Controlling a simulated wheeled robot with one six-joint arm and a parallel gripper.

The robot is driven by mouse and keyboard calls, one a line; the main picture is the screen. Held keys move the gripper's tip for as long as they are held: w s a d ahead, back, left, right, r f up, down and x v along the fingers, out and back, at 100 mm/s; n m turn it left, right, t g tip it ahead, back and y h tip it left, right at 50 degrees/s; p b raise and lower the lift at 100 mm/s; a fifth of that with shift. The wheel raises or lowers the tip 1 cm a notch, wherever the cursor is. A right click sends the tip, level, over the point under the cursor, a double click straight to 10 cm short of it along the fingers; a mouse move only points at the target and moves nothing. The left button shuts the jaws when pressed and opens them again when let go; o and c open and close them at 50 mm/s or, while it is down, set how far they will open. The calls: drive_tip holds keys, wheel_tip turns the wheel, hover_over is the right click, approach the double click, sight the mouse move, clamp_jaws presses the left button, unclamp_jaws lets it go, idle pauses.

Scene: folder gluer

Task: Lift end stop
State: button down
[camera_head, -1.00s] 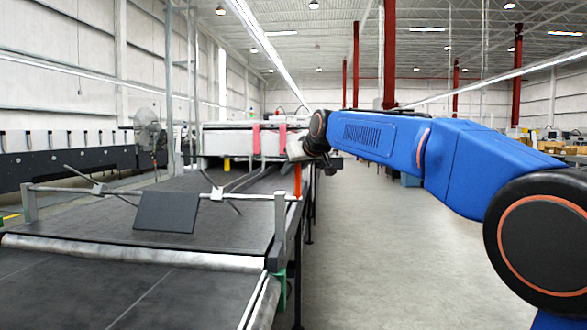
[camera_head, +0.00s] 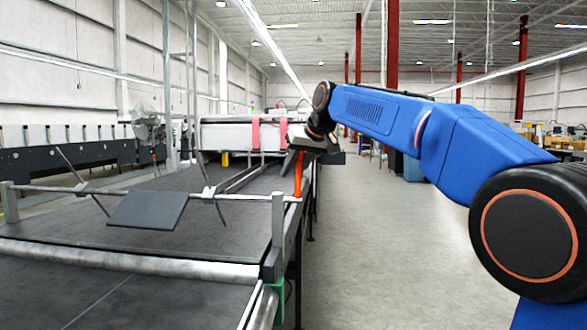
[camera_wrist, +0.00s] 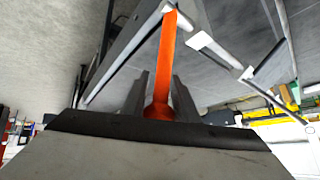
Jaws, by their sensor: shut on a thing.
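The end stop is a dark flat plate (camera_head: 148,209) on a cross bar (camera_head: 245,194) over the conveyor, with thin rods crossing the bar. The plate is tilted, its near edge hanging below the bar. An orange lever (camera_head: 298,174) stands at the bar's right end, by the conveyor's right side. My gripper (camera_head: 304,153) is at the top of this lever, partly hidden by my wrist. In the wrist view my gripper (camera_wrist: 160,88) has its two fingers on either side of the orange lever (camera_wrist: 165,58), shut on it.
The conveyor belt (camera_head: 75,293) fills the left, with a metal roller (camera_head: 130,260) across it and an upright bracket (camera_head: 278,225) at its right edge. A white machine (camera_head: 225,136) stands behind. Grey floor (camera_head: 385,245) to the right is clear.

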drive_tip(key=shift+w+d+f+m+g, duration=0.1)
drive_tip(key=shift+w+f+m+g, duration=0.2)
drive_tip(key=shift+w+f+g, duration=0.65)
drive_tip(key=shift+w+f+m+g, duration=0.3)
drive_tip(key=shift+w+f+g, duration=0.2)
drive_tip(key=shift+g, duration=0.75)
drive_tip(key=c, duration=1.5)
unclamp_jaws()
drive_tip(key=shift+w, duration=0.1)
